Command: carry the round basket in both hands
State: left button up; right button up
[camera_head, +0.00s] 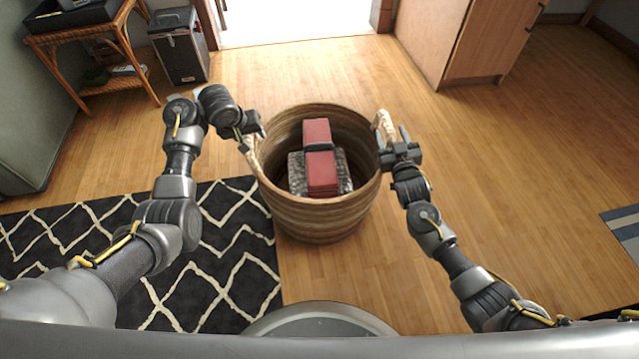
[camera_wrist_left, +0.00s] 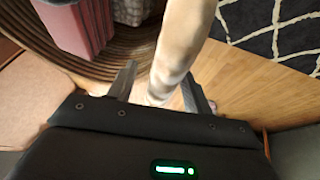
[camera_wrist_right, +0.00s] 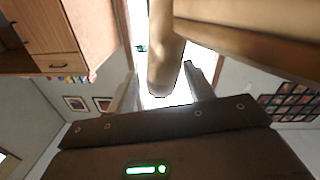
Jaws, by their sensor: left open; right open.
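The round woven basket (camera_head: 318,218) stands upright on the wood floor, with red and grey speckled items (camera_head: 320,170) inside it. It has a pale handle on each side. My left gripper (camera_head: 252,132) is at the left handle (camera_head: 250,158). In the left wrist view the two fingers (camera_wrist_left: 155,85) stand open on either side of the pale handle (camera_wrist_left: 178,50). My right gripper (camera_head: 395,142) is at the right handle (camera_head: 383,124). In the right wrist view its fingers (camera_wrist_right: 160,90) stand open with the handle (camera_wrist_right: 163,55) between them. Contact with the handles cannot be told.
A black and white patterned rug (camera_head: 150,240) lies left of the basket, reaching its side. A wicker side table (camera_head: 85,50) and a dark bin (camera_head: 180,45) stand at the back left. A wooden cabinet (camera_head: 460,40) stands at the back right. Floor to the right is clear.

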pick_arm(q)
jog(key=shift+x, duration=0.75)
pick_arm(e)
jog(key=shift+w+a, duration=0.1)
jog(key=shift+w, duration=0.7)
pick_arm(q)
jog(key=shift+c, duration=0.2)
pick_arm(e)
jog(key=shift+c, duration=0.2)
pick_arm(q)
grip_shut()
pick_arm(e)
grip_shut()
pick_arm(q)
jog(key=shift+w+r, duration=0.15)
jog(key=shift+r, duration=0.05)
pick_arm(e)
jog(key=shift+r, duration=0.25)
